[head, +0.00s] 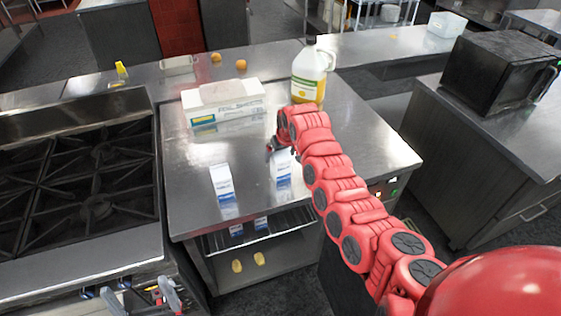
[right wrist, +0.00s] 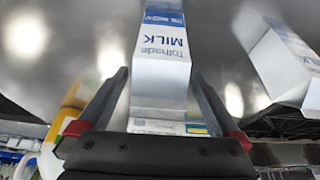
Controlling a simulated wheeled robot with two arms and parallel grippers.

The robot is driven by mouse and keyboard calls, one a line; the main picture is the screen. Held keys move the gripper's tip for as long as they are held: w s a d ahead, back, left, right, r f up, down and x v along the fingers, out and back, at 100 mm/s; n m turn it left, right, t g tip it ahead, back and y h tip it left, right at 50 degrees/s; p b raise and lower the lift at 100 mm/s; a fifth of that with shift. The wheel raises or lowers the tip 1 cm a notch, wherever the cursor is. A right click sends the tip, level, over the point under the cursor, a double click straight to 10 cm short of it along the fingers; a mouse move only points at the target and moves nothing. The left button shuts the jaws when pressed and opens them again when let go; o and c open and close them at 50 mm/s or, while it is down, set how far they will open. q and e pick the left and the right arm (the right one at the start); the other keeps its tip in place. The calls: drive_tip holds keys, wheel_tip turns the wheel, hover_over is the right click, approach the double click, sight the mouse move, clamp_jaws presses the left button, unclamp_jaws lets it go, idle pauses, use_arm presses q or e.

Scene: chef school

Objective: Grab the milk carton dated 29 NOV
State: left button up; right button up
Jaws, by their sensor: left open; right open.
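Two white and blue milk cartons stand upright on the steel table: a left carton (head: 222,182) and a right carton (head: 282,172). My right gripper (head: 278,149) is open at the top of the right carton. In the right wrist view, that carton (right wrist: 163,75) shows between the two open fingers (right wrist: 163,95), with a gap each side. Its upside-down print reads MILK and NOV; I cannot read the day surely. The other carton (right wrist: 285,65) stands to the right there. My left gripper (head: 143,297) is open and empty at the lower left, by the stove front.
A foil box (head: 225,105) and a large jug (head: 308,75) stand behind the cartons. A gas stove (head: 85,185) is at the left, a black microwave (head: 500,72) at the right. More cartons and two yellow items (head: 259,258) sit on the lower shelf. The table's front left is clear.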

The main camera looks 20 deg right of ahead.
drive_tip(key=shift+w+f, duration=0.1)
drive_tip(key=shift+f, duration=0.3)
clamp_jaws()
